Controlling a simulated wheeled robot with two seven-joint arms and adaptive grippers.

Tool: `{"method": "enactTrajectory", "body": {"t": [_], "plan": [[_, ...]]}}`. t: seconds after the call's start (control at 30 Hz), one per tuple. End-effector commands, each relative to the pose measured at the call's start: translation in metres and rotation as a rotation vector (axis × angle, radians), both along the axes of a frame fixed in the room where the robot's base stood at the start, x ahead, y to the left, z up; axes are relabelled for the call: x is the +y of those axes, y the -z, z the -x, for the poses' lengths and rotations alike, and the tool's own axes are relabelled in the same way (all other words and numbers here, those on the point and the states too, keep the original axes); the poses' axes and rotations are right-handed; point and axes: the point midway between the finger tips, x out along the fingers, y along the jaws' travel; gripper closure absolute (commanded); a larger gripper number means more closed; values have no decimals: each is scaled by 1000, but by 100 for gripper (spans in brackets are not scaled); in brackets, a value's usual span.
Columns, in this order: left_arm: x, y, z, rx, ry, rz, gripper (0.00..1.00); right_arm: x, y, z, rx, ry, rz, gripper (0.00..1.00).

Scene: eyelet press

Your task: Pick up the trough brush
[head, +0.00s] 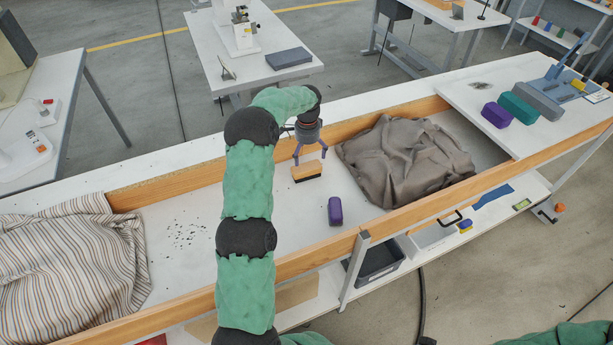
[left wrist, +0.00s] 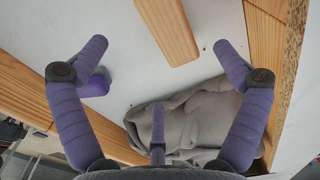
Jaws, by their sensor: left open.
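The trough brush (head: 306,173), a wooden block with dark bristles below, lies on the white trough floor between the wooden side rails. Its wooden back also shows in the left wrist view (left wrist: 167,28), at the top and cut off by the frame edge. My left gripper (head: 310,157), with purple fingers, is open and empty just above and behind the brush in the head view. In the left wrist view the spread fingers (left wrist: 160,46) have the brush between and beyond their tips, apparently without contact. My right gripper is not in view.
A purple block (head: 335,211) lies on the trough floor near the front rail. A crumpled grey-brown cloth (head: 405,160) fills the trough at right; a striped cloth (head: 70,258) lies at left. Dark bits (head: 187,236) are scattered on the floor. Wooden rails (head: 310,252) bound the trough.

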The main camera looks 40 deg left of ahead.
Motion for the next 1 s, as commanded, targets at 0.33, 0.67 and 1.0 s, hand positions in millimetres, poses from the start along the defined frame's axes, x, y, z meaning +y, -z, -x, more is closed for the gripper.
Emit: {"method": "enactTrajectory", "body": {"t": [0.33,0.67,1.0], "plan": [[0,34,0,1,1,0,3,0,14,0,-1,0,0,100],[1,63,-1,-1,0,-1,3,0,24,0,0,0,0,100],[2,107,-4,1,0,0,3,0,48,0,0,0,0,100]]}}
